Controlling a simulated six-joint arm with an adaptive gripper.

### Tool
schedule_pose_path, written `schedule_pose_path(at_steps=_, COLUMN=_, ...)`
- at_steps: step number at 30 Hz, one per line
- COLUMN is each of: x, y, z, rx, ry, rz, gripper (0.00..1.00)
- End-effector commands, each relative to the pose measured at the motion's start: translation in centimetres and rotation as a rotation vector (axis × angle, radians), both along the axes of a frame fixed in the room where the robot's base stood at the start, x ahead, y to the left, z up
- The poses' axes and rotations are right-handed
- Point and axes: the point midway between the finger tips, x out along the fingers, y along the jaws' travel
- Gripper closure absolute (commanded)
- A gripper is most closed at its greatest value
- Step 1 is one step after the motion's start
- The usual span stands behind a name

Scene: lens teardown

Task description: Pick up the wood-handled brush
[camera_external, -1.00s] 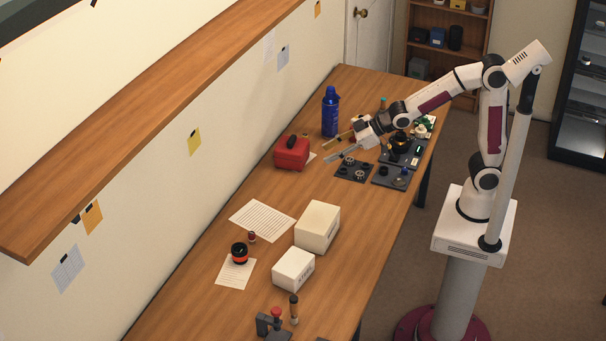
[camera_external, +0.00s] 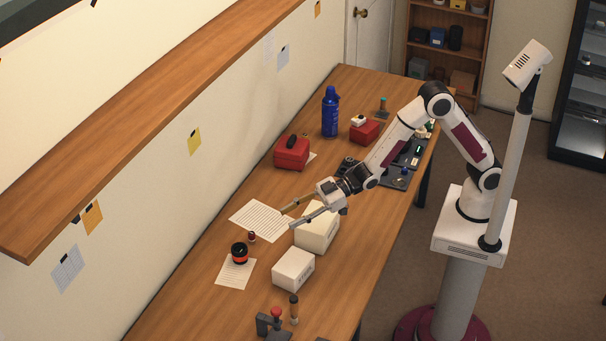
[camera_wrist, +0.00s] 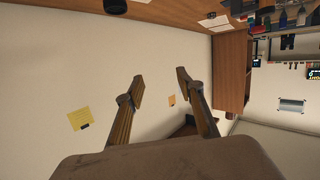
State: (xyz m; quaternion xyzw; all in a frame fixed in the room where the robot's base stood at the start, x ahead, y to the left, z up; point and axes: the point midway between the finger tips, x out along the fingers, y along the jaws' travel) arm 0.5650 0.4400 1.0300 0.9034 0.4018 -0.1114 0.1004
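My gripper (camera_external: 288,218) is open and empty, above the bench over the lined sheet and the larger white box. Its two fingers stand apart in the wrist view (camera_wrist: 160,81), with nothing between them. A slim upright item with a dark top and a tan lower part (camera_external: 294,309) stands near the front of the bench. It may be the wood-handled brush, but it is too small to be sure. It is well apart from my gripper. I cannot clearly make out a brush in the wrist view.
A larger white box (camera_external: 318,228) and a smaller one (camera_external: 294,269) stand near my gripper. A grey stand with a red knob (camera_external: 271,322) is beside the slim item. A black-and-red jar (camera_external: 239,254) sits on paper. Red boxes and a blue bottle (camera_external: 330,113) are farther back.

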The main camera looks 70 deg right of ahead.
Motion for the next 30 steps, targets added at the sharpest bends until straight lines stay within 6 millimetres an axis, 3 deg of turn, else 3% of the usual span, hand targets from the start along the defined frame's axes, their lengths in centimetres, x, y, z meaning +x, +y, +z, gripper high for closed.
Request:
schedule_pose_path(at_steps=6, x=-2.2, y=5.2, z=-3.2, rx=0.065, ry=-0.027, rz=0.106, gripper=0.62)
schedule_pose_path(at_steps=18, x=-8.3, y=12.7, z=-8.6, rx=0.203, ry=-0.058, rz=0.292, gripper=0.62)
schedule_pose_path(at_steps=24, x=-11.3, y=14.9, z=-10.8, rx=0.265, ry=-0.063, rz=0.363, gripper=0.62)
schedule_pose_path(at_steps=30, x=-12.7, y=15.7, z=-11.5, rx=0.294, ry=-0.067, rz=0.393, gripper=0.62)
